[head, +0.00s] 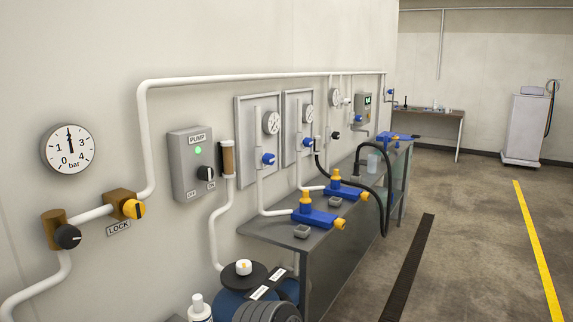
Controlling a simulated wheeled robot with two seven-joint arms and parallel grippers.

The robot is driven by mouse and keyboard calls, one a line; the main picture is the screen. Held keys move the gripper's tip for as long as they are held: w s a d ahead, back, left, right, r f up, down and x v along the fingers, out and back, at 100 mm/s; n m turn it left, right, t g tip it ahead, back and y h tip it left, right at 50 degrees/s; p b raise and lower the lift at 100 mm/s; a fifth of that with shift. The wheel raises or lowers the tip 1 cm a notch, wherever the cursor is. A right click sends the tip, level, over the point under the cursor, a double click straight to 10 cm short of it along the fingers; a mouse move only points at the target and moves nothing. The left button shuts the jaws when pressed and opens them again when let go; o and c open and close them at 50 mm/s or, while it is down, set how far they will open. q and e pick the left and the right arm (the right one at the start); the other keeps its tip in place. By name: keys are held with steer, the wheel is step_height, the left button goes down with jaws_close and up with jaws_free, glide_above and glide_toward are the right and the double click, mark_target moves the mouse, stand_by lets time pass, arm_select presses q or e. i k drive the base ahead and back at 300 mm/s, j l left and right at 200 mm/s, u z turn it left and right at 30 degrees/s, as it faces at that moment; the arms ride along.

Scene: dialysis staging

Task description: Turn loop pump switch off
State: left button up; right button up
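The pump switch box (190,165) is a grey box on the wall at the left of the middle, with a "PUMP" label at its top. A green lamp (198,150) glows on its face. Below the lamp sits a black rotary knob (206,173) with a pale pointer mark. "OFF" and "ON" labels sit under the knob, with "ON" at the right. I cannot tell for sure which label the pointer faces. Neither of my grippers shows in the head view.
A round bar gauge (69,149), a black valve knob (67,236) and a yellow lock valve (134,208) are on the pipework at the left. A grey bench (280,240) with blue valves runs along the wall. Blue tanks (232,301) stand below. The floor at right is open.

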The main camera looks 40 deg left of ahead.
mark_target(205, 173)
steer(key=i+l+u, duration=0.1)
steer(key=i+u, duration=0.15)
steer(key=i, duration=0.25)
steer(key=i+l+u, duration=0.2)
steer(key=i, duration=0.25)
steer(key=i+l+u, duration=0.25)
steer(key=i, duration=0.25)
steer(key=i+l+u, duration=0.2)
steer(key=u, duration=0.15)
steer(key=i+l+u, duration=0.6)
steer(key=u, duration=0.15)
steer(key=i+l+u, duration=0.15)
steer(key=l+u, duration=0.2)
steer(key=l, duration=0.2)
steer(key=i+l+u, duration=0.1)
steer(key=l+u, duration=0.25)
steer(key=l, duration=0.1)
